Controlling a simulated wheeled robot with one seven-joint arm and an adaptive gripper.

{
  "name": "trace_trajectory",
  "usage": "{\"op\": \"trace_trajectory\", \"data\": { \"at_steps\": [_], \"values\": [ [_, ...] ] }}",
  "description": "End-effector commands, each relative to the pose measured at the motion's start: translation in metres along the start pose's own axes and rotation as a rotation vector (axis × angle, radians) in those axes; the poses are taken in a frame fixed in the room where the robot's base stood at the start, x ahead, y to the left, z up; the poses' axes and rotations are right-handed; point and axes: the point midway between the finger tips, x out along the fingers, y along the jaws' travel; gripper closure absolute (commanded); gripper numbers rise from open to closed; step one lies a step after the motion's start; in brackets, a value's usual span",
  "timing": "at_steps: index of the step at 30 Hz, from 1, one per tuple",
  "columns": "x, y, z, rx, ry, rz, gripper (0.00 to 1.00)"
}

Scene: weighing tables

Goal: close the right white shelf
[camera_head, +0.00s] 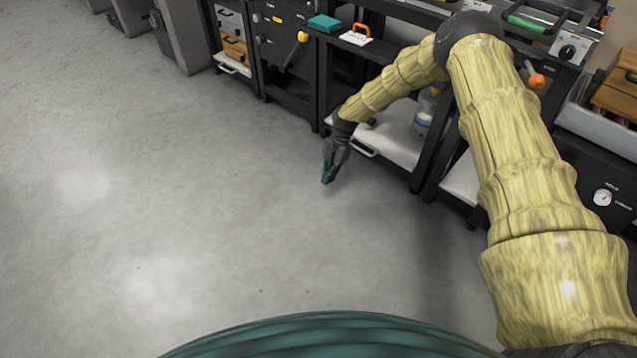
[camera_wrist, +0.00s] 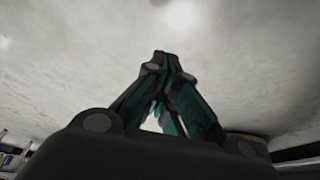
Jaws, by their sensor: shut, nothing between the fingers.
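Another white shelf surface (camera_head: 461,180) shows further right, partly hidden by a black leg and my arm. My gripper (camera_head: 328,178) is shut and empty, pointing down in front of the first shelf's left front corner, apparently apart from the handle. In the wrist view my gripper (camera_wrist: 160,62) has its fingertips together against grey floor.
Black table legs (camera_head: 424,160) stand beside the shelf. A smaller white shelf (camera_head: 234,66) with a handle sits under wooden drawers at the upper left. A teal box (camera_head: 324,23) lies on the tabletop. The grey floor (camera_head: 150,190) at left is clear.

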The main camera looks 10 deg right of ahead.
Motion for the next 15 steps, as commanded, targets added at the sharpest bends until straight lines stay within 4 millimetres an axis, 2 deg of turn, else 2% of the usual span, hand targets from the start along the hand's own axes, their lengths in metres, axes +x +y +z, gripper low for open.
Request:
{"op": "trace_trajectory", "data": {
  "at_steps": [6, 15],
  "values": [
    [0.01, -0.001, -0.031, -0.001, -0.001, -0.001, 1.0],
    [0.021, 0.001, -0.061, -0.001, 0.0, 0.0, 1.0]
  ]
}}
